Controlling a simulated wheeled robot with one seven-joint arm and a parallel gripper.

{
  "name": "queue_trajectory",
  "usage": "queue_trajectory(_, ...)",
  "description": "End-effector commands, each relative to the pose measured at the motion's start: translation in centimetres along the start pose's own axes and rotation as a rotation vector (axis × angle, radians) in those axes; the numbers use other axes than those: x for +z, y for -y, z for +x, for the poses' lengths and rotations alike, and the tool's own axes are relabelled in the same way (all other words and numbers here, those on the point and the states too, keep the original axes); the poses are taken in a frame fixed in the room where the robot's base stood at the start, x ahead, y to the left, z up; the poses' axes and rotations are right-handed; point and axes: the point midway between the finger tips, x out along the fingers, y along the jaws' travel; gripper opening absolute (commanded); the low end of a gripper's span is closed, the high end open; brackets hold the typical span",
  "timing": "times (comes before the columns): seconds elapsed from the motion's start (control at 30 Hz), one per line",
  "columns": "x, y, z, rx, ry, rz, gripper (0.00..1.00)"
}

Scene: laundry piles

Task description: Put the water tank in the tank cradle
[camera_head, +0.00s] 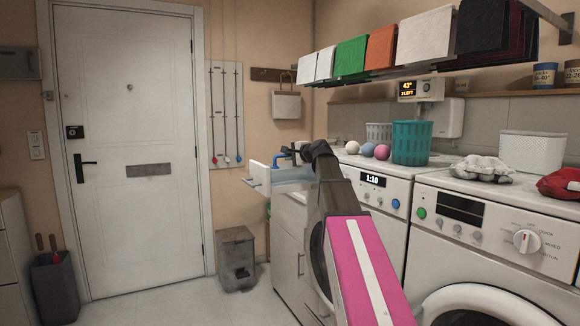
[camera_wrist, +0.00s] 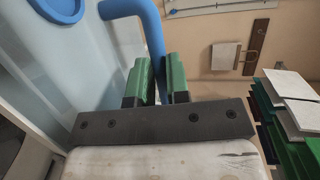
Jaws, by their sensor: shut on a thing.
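The water tank (camera_head: 290,175) is a pale, translucent box with a white front plate and a blue handle (camera_head: 282,159). In the head view it is held up left of the washing machines, in front of a white cabinet. My gripper (camera_head: 296,153) is shut on the blue handle. In the wrist view the green fingers of my gripper (camera_wrist: 158,75) close around the blue handle (camera_wrist: 152,35). The tank (camera_wrist: 65,95) fills the left side there, with a round blue cap. I cannot make out the tank cradle in either view.
Two white machines (camera_head: 428,182) stand at the right, with a teal basket (camera_head: 411,142) and several balls on top. A shelf of folded cloths (camera_head: 425,38) hangs above. A grey bin (camera_head: 236,255) stands by the door (camera_head: 125,210). The floor before the door is clear.

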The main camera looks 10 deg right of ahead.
Motion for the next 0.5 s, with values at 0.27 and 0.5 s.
queue_trajectory(0.27,-0.1,-2.9,0.5,0.000,0.000,0.002,0.00)
queue_trajectory(0.5,-0.2,-3.7,0.7,-0.001,0.000,0.000,0.00)
